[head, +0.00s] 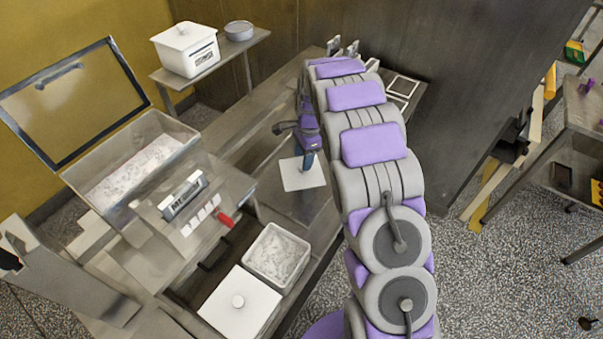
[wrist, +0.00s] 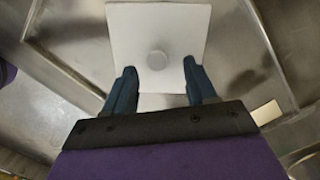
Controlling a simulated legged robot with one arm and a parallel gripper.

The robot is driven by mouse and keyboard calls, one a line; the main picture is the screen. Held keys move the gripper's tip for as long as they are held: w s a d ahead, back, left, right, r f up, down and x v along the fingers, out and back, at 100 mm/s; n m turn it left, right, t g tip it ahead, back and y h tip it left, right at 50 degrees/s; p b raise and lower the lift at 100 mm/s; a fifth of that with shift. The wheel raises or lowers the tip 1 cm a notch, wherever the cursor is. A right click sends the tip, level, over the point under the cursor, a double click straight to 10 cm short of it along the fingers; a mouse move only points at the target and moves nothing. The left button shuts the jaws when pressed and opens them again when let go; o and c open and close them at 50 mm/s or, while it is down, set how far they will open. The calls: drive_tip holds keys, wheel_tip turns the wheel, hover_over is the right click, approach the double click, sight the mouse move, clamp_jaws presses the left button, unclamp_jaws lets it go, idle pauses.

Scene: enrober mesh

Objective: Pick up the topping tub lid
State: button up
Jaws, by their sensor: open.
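A white square lid with a round knob (wrist: 157,60) lies flat on the metal surface; I take it as the topping tub lid. In the head view the lid (head: 302,183) is partly hidden behind my gripper (head: 306,160). In the wrist view my gripper (wrist: 160,70) is open, with its two blue fingers on either side of the knob and nothing between them that they touch. I cannot tell how far the fingertips are above the lid. An open white tub (head: 304,253) with pale contents stands nearer the bottom of the head view.
A machine with a clear raised cover (head: 75,95) is at left. A white lidded pot (head: 188,50) and a grey bowl (head: 239,31) stand on a back shelf. Speckled floor lies at right.

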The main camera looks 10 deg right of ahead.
sight(294, 178)
drive_tip(key=f, duration=0.2)
drive_tip(key=f+b, duration=0.1)
drive_tip(key=shift+s+a+f, duration=0.15)
drive_tip(key=shift+a+f, duration=0.05)
drive_tip(key=shift+f, duration=0.2)
drive_tip(key=shift+c, duration=0.3)
clamp_jaws()
